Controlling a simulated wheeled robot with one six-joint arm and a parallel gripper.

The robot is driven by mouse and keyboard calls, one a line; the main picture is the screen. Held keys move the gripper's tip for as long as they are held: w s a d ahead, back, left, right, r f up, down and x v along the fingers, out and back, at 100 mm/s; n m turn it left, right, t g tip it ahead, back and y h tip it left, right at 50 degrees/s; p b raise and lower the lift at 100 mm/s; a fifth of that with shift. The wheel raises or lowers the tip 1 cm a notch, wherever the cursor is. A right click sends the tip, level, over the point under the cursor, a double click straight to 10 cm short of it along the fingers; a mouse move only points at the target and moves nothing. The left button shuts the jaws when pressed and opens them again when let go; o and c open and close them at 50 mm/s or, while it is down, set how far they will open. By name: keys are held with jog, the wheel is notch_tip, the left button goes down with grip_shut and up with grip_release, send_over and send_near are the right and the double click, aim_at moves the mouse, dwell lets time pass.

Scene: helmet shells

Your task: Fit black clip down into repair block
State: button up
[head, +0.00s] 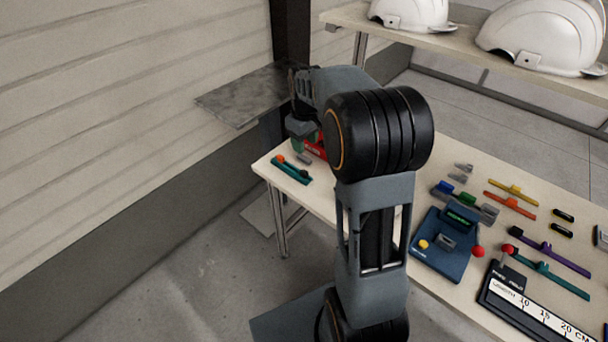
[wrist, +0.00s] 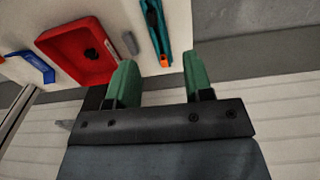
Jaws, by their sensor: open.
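In the wrist view a small dark piece (wrist: 90,54), perhaps the black clip, lies inside a red tray (wrist: 72,68); its shape is too small to make out. The tray's edge (head: 316,148) shows in the head view, mostly hidden behind my arm. My gripper (wrist: 160,82) has two green fingers, spread apart with nothing between them. It is near the table's far left end, beside the tray. In the head view (head: 297,142) the arm partly hides it. A blue fixture (head: 440,262) with a raised grey middle, perhaps the repair block, stands on the table, right of my arm.
A teal tool (head: 291,171) with an orange tip and a grey piece (head: 304,158) lie near the tray. A grey metal shelf (head: 240,95) juts from the wall. Coloured strips (head: 512,205), a ruler (head: 540,305) and white helmets (head: 540,45) stand at the right.

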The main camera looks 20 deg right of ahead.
notch_tip(320, 180, down, 2)
jog(key=w+d, duration=0.1)
send_over(307, 173)
notch_tip(307, 173, down, 7)
jog(key=shift+s+a+r, duration=0.1)
jog(key=shift+f+p, duration=0.3)
jog(key=shift+f, duration=2.9)
jog(key=shift+c, duration=0.2)
grip_shut()
